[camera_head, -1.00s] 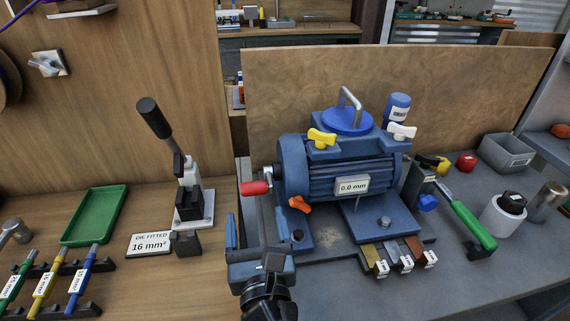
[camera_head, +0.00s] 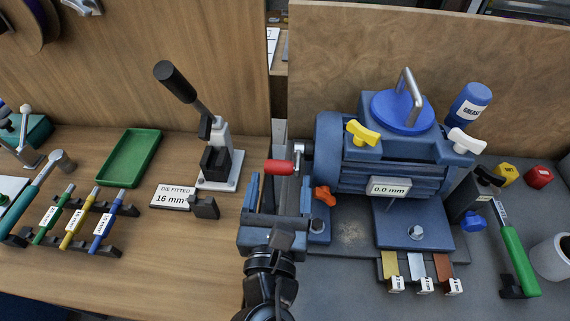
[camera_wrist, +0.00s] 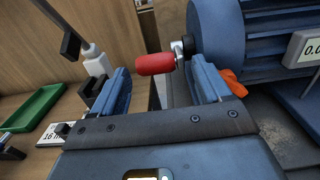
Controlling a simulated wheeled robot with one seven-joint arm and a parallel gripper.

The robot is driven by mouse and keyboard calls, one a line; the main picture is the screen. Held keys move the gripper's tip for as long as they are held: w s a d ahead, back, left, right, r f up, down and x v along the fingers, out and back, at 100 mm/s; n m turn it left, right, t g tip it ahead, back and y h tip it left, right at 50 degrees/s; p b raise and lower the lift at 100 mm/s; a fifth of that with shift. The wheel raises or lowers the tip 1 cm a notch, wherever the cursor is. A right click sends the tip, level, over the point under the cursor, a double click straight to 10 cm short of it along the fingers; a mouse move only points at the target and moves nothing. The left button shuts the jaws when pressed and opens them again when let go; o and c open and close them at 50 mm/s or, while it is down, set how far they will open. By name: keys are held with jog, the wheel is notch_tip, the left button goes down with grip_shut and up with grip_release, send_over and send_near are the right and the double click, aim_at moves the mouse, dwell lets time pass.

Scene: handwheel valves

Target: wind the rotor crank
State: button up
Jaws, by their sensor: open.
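The rotor crank has a red handle (camera_head: 279,167) on a short metal arm (camera_head: 298,156) at the left end of the blue motor housing (camera_head: 330,150). The housing carries a "0.0 mm" display (camera_head: 388,187). My gripper (camera_head: 279,188) is open and empty in front of the crank. In the wrist view, the red handle (camera_wrist: 155,63) lies crosswise just beyond the gap between my gripper's (camera_wrist: 163,77) blue fingers. The right finger is near the metal crank arm (camera_wrist: 179,50). I cannot tell whether any finger touches the crank.
An orange wing knob (camera_head: 325,196) sits close right of my gripper. Left stand a black-handled lever press (camera_head: 214,160), a "16 mm²" plate (camera_head: 173,197) and a green tray (camera_head: 130,158). A yellow knob (camera_head: 362,132) tops the motor. Bench between tray and plate is clear.

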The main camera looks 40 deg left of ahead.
aim_at(282, 173)
jog(key=shift+x, duration=2)
jog(key=shift+c, duration=0.2)
jog(key=c, duration=0.6)
jog(key=shift+f, duration=0.15)
jog(key=shift+c, duration=0.2)
